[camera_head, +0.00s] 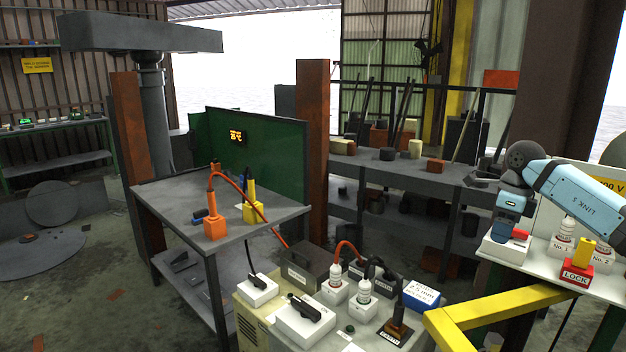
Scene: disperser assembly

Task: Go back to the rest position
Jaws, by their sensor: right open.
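My right gripper (476,180) is at the right side of the head view, at the end of my light blue arm. A white block with a red top (508,243) stands just below my wrist. My left gripper is not in view.
A red LOCK block (575,273) and white numbered sockets (562,245) stand on the right stand. A yellow rail (490,312) runs below it. A cabinet with white sockets (334,291) is front centre. A grey table (185,210) holds an orange plug (214,224).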

